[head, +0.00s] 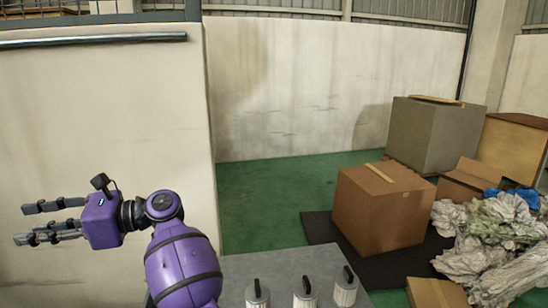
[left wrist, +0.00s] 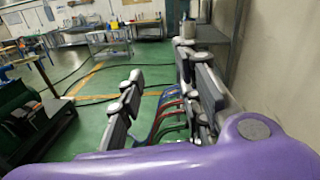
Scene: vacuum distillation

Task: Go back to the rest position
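My left gripper (head: 22,224) is on a purple arm at the lower left of the head view. Its dark grey fingers point left, spread apart, in front of the pale wall. In the left wrist view the gripper (left wrist: 160,62) shows its fingers on both sides of an empty gap. Nothing is held between them. My right gripper is in neither view. No distillation glassware can be made out in these frames.
Three pale canisters (head: 305,292) with black handles stand on a grey surface (head: 290,264) at the bottom. A cardboard box (head: 380,212) sits on a dark mat, with crumpled sheeting (head: 490,235) beside it. Green floor (head: 262,200) lies clear behind. A pale wall (head: 110,110) stands at left.

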